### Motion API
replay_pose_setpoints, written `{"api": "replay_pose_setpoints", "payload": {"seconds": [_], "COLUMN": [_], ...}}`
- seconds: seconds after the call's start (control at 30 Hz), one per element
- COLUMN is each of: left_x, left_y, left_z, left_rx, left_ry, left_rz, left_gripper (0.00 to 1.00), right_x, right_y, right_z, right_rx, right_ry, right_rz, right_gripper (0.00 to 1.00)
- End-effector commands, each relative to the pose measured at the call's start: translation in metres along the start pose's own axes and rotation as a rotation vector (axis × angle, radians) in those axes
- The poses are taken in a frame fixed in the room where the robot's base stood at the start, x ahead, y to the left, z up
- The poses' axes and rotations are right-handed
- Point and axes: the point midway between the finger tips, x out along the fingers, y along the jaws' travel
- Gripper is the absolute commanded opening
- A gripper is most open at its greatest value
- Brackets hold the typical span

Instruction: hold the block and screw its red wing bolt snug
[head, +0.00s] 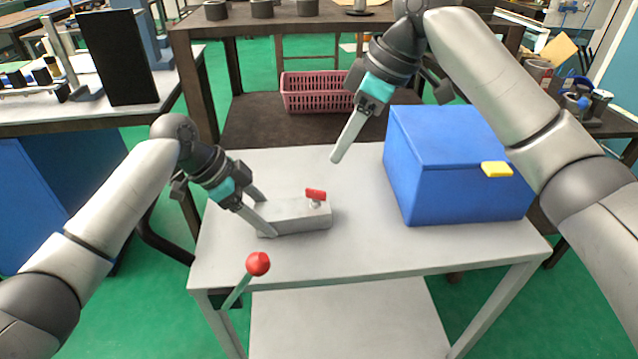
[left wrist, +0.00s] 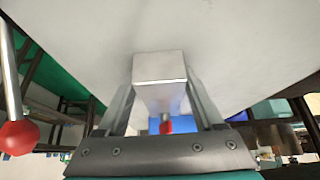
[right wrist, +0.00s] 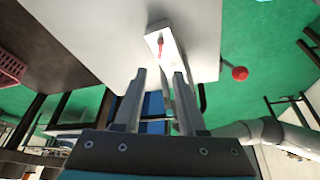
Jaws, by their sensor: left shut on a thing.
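The pale grey block (head: 300,219) lies on the light grey table, also seen in the left wrist view (left wrist: 160,68) and right wrist view (right wrist: 168,42). Its red wing bolt (head: 316,194) stands up from the top near the block's right end, with a little shank showing beneath the wings. My left gripper (head: 264,212) is shut on the block's left end, one finger on each side. My right gripper (head: 337,157) is above the table, behind and above the bolt, apart from it. Its two fingers stand apart and empty in the right wrist view (right wrist: 160,73).
A blue box (head: 455,180) with a yellow catch stands on the table's right. A lever with a red ball (head: 258,264) rises at the front left edge. A pink basket (head: 318,92) sits behind. Bare tabletop surrounds the block.

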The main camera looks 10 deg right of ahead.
Motion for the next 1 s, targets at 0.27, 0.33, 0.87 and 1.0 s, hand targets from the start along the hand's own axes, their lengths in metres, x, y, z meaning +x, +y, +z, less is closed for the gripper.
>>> {"api": "replay_pose_setpoints", "payload": {"seconds": [0.27, 0.33, 0.87, 1.0], "left_x": [0.002, 0.002, 0.002, 0.002], "left_y": [0.001, 0.001, 0.001, 0.001], "left_z": [0.002, 0.002, 0.002, 0.002], "left_rx": [-0.003, -0.003, -0.003, -0.003], "left_ry": [-0.006, -0.006, -0.005, -0.005], "left_rz": [0.004, 0.004, 0.004, 0.004], "left_gripper": [0.15, 0.15, 0.15, 0.15], "right_x": [0.056, 0.069, 0.11, 0.11], "right_y": [-0.001, -0.001, -0.001, -0.001], "right_z": [0.0, 0.001, 0.0, 0.0], "right_rx": [0.0, 0.0, -0.001, -0.001], "right_ry": [-0.004, -0.004, -0.003, -0.003], "right_rz": [-0.005, -0.006, -0.002, -0.002], "right_gripper": [0.4, 0.4, 0.4, 0.38]}}
